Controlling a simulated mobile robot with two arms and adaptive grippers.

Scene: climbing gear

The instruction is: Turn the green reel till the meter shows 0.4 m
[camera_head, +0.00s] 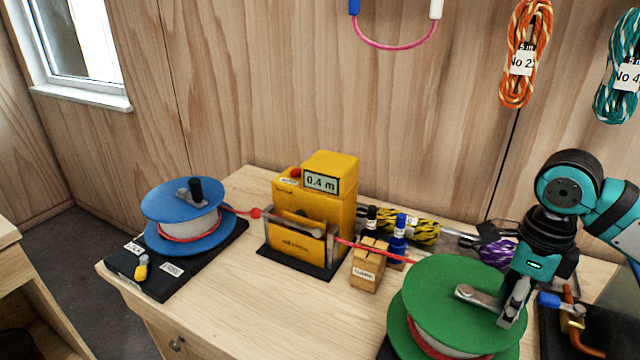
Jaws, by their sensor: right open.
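The green reel (438,277) stands at the front right of the table, with a crank arm on its top face and pink-red rope wound on its pale core. My right gripper (512,312) points down over the right part of the reel, at the outer end of the crank. It is open; whether its fingers touch the crank handle is hidden. The yellow meter (347,211) stands mid-table and its display (321,182) reads 0.4 m. The rope (372,248) runs from the green reel through the meter to the blue reel (181,202). My left gripper is out of view.
A wooden block (367,268) and small bottles (398,236) stand between meter and green reel. Rope bundles (425,232) lie behind them. A blue-handled tool with copper-coloured parts (562,302) is right of my right gripper. Coiled ropes (522,85) hang on the wall.

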